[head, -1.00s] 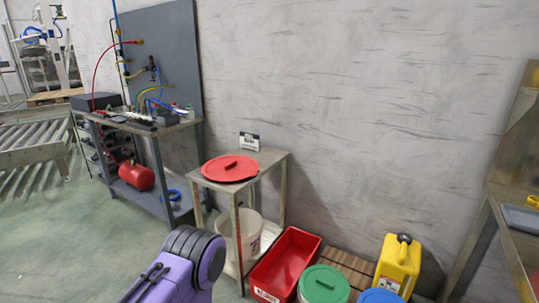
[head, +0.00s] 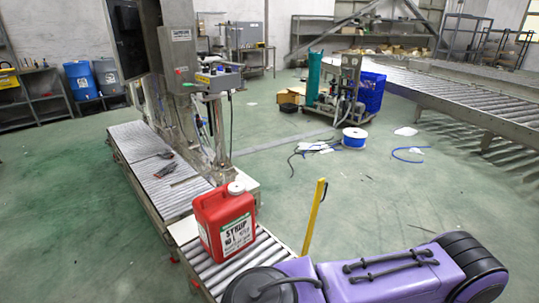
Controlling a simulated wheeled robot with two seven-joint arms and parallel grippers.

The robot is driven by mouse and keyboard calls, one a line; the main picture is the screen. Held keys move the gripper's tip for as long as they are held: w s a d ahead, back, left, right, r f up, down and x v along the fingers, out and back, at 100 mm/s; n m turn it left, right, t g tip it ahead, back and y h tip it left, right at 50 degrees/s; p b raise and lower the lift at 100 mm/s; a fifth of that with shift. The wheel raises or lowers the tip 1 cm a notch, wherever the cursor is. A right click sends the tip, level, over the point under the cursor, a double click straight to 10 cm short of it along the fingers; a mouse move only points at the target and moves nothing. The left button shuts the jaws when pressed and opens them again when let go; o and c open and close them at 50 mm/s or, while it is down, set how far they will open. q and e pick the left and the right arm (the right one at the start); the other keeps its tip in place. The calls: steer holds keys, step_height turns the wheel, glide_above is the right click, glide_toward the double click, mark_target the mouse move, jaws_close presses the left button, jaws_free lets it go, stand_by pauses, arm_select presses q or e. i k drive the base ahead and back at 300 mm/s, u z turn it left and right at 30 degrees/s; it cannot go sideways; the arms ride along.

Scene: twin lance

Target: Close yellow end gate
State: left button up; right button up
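A yellow upright bar (head: 314,218), which looks like the yellow end gate, stands beside the near end of the roller conveyor (head: 262,246). It is slightly tilted, and its lower end is hidden behind my purple arm. A red jerrycan labelled syrup (head: 225,222) with a white cap stands upright on the rollers, left of the yellow bar. My purple arm link crosses the bottom right. Neither gripper shows in the head view.
A steel machine column with a control box (head: 182,58) stands over the conveyor's far part. A blue and white spool (head: 354,138) and loose cables lie on the floor. Another roller conveyor (head: 450,95) runs along the right. Green floor between is mostly open.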

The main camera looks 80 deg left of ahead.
mark_target(321, 184)
steer(key=u, duration=1.1)
steer(key=i, duration=3.65)
steer(key=u, duration=3.9)
steer(key=k, duration=0.4)
steer(key=u, duration=0.55)
steer(key=i, duration=0.6)
steer(key=z, duration=0.25)
